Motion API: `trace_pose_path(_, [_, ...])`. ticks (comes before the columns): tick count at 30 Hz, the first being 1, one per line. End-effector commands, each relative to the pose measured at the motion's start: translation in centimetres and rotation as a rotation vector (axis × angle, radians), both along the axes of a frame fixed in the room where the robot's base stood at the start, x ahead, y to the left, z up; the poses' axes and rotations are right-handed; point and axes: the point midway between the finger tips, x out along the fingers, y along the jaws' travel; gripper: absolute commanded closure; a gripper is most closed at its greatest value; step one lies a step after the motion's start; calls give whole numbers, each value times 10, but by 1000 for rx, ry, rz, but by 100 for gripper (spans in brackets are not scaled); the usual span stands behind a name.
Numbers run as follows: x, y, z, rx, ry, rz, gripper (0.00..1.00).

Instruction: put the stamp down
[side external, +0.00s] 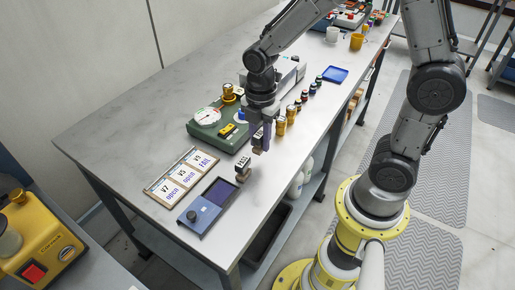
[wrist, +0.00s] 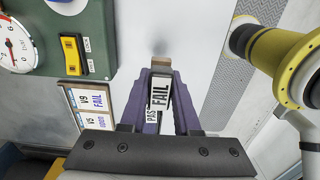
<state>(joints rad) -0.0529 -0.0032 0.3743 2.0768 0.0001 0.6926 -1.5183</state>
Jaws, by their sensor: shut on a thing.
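My gripper (side external: 258,148) is above the bench, to the right of the cards, with its purple fingers pointing down. It is shut on the stamp, of which a small brown block (wrist: 161,61) shows at the fingertips in the wrist view. Most of the stamp is hidden by the fingers. White labels reading PASS and FAIL (wrist: 159,93) show between the fingers; I cannot tell whether they belong to the held stamp. A small dark block with a white label (side external: 243,164) stands on the bench just left of my gripper. The gap under the stamp is hard to judge.
A card board (side external: 181,177) with V7, V5 and V9 cards lies to the left. A green gauge panel (side external: 222,133) and several brass-coloured weights (side external: 281,125) stand behind. The bench (side external: 225,242) is bare near its front end.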

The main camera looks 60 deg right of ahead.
Motion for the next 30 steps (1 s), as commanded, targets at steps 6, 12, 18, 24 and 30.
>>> trace_pose_path(6, [7,0,-19,0,5,0,100])
trace_pose_path(12, [8,0,-39,0,0,0,100])
trace_pose_path(18, [8,0,-39,0,-1,0,100])
trace_pose_path(24, [7,0,-43,0,1,0,100])
trace_pose_path(30, [7,0,-43,0,0,0,40])
